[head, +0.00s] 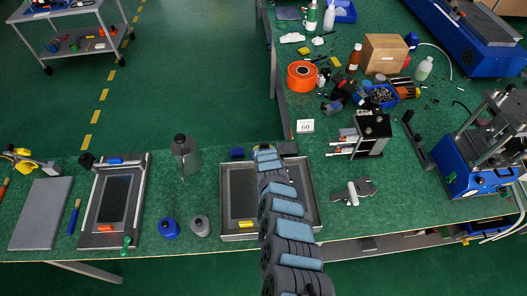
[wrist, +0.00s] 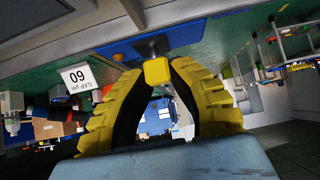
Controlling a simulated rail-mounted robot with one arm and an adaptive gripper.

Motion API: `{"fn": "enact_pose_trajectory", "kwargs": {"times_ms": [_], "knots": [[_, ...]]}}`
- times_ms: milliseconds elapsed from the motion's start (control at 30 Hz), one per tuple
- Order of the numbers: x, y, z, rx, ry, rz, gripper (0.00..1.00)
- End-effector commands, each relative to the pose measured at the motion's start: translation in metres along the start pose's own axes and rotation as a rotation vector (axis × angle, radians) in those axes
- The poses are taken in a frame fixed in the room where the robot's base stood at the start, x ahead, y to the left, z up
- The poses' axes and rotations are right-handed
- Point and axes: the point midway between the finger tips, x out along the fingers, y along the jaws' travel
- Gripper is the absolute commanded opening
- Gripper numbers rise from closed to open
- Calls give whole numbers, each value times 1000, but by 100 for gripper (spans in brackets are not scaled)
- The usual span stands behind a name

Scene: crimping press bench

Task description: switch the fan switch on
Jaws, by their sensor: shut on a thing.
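In the wrist view a yellow block-shaped knob (wrist: 157,71) sits on a short dark stem in front of a blue surface (wrist: 132,50). It looks like the handle of the fan switch, though I read no label on it. My gripper (wrist: 156,76) has its two yellow ribbed fingers on either side of this knob, closed on it at the tips. In the head view my gripper (head: 265,149) is at the back edge of the framed tray (head: 312,195). My arm hides the knob there, and the switch's on or off position cannot be told.
A card reading 60 (head: 305,126) stands right of my gripper and shows in the wrist view (wrist: 77,77). A metal fixture (head: 372,135) is further right. A glass bottle (head: 186,158) stands to the left.

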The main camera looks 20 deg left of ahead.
Motion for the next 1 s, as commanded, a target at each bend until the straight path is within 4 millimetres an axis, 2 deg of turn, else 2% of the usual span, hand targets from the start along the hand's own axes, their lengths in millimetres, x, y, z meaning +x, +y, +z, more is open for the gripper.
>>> {"fn": "enact_pose_trajectory", "kwargs": {"times_ms": [1000], "knots": [[13, 0, -1, -1, -293, 0, 0]]}}
